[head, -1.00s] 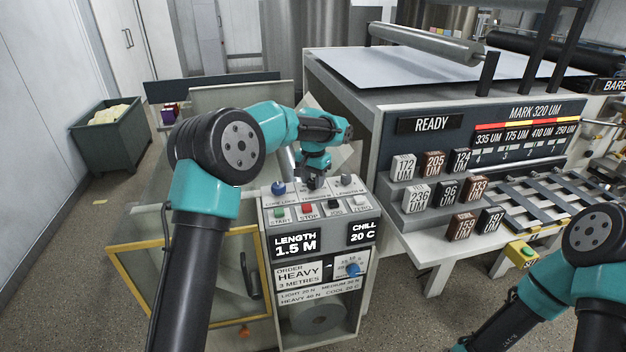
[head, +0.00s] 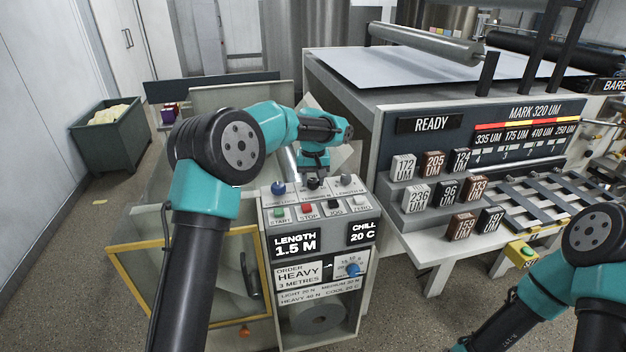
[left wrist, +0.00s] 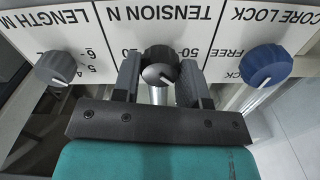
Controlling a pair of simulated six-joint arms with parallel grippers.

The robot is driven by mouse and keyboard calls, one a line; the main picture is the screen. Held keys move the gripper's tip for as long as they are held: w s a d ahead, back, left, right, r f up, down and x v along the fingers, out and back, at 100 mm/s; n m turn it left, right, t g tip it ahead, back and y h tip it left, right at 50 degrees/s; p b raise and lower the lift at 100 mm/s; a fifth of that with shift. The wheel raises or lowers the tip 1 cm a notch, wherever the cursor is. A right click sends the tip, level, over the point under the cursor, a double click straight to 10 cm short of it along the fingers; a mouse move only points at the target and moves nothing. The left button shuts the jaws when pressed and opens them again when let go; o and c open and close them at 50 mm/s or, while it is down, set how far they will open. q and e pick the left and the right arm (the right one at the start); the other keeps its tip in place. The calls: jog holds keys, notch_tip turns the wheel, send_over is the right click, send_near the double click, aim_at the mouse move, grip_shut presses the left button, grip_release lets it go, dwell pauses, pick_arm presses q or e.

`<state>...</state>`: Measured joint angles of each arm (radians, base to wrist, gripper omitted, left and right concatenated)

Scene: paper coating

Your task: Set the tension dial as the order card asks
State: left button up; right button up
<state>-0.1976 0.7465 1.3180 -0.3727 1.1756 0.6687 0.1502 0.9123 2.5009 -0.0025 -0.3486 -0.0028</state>
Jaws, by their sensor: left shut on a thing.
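The tension dial (left wrist: 160,66) is a dark round knob under the TENSION N label, which appears upside down in the left wrist view. My left gripper (left wrist: 159,84) has one finger on each side of the dial and is shut on it. In the head view, the gripper (head: 314,178) is over the middle of the console's top row. I cannot read the dial's exact setting. The order card (head: 298,275) reads HEAVY, 3 METRES. The legend (head: 320,291) below it gives HEAVY 40 N. My right gripper is out of view.
The blue core lock knob (left wrist: 266,65) and grey length knob (left wrist: 55,68) flank the tension dial. Below are the start, stop (head: 307,209), jog and zero buttons. The length display (head: 296,244) reads 1.5 M. Numbered blocks (head: 418,196) stand on steps at right.

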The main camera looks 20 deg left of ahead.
aim_at(313, 180)
pick_arm(q)
jog(key=o, duration=0.9)
notch_tip(313, 180, up, 18)
jog(key=shift+f, duration=0.25)
dwell(0.3)
